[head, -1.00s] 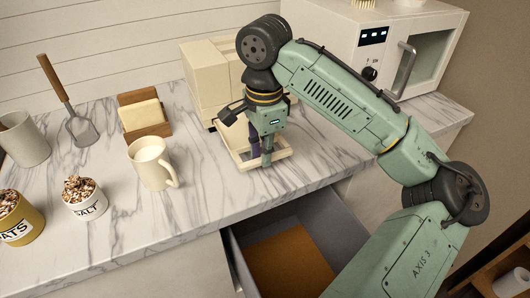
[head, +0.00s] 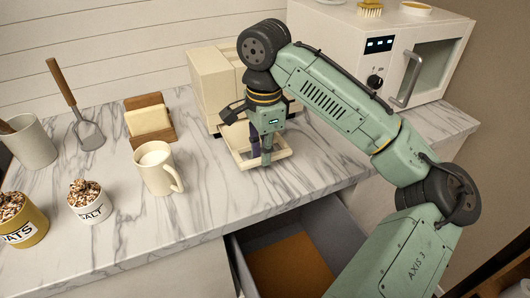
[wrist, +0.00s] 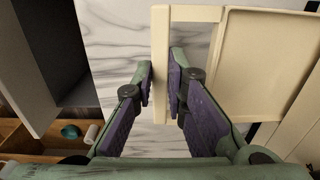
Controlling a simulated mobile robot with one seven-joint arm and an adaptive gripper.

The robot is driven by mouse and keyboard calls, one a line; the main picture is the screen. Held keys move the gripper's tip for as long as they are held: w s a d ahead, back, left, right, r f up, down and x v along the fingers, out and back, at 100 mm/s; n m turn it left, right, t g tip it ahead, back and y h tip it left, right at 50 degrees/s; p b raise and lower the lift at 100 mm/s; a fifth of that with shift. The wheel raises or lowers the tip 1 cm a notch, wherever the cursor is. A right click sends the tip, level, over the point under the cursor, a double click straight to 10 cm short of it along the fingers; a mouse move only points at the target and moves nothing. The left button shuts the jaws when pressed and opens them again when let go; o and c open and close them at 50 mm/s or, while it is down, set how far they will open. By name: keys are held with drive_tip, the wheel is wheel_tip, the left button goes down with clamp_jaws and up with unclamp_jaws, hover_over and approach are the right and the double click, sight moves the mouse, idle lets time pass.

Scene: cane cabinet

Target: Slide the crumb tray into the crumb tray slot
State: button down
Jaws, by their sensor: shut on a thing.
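The crumb tray is a shallow cream pan with an open frame at its front; it shows in the head view (head: 282,158) and at the right of the wrist view (wrist: 268,62). My gripper (wrist: 163,84) is shut on the tray's front bar, with one purple-padded finger on each side. In the head view my gripper (head: 262,155) points down at the counter front of the cream toaster (head: 212,78). The tray lies low, close to the counter, its back end toward the toaster. My arm hides much of the toaster's front, and the slot cannot be made out.
An open grey drawer (head: 262,238) sits below the counter edge. A cream mug (head: 156,170) stands left of the tray on the marble counter (head: 215,195). A microwave (head: 350,55) stands at the back right. A wooden holder (head: 150,120) is left of the toaster.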

sight(246, 133)
drive_tip(key=shift+w+a, duration=0.7)
drive_tip(key=shift+w, duration=1)
drive_tip(key=shift+w+a, duration=0.7)
drive_tip(key=shift+w, duration=0.95)
drive_tip(key=shift+w+a, duration=0.7)
drive_tip(key=shift+w, duration=1)
drive_tip(key=c, duration=1.5)
unclamp_jaws()
drive_tip(key=shift+c, duration=0.2)
drive_tip(key=shift+r, duration=0.1)
wheel_tip(246, 133, up, 12)
drive_tip(key=shift+s, duration=0.15)
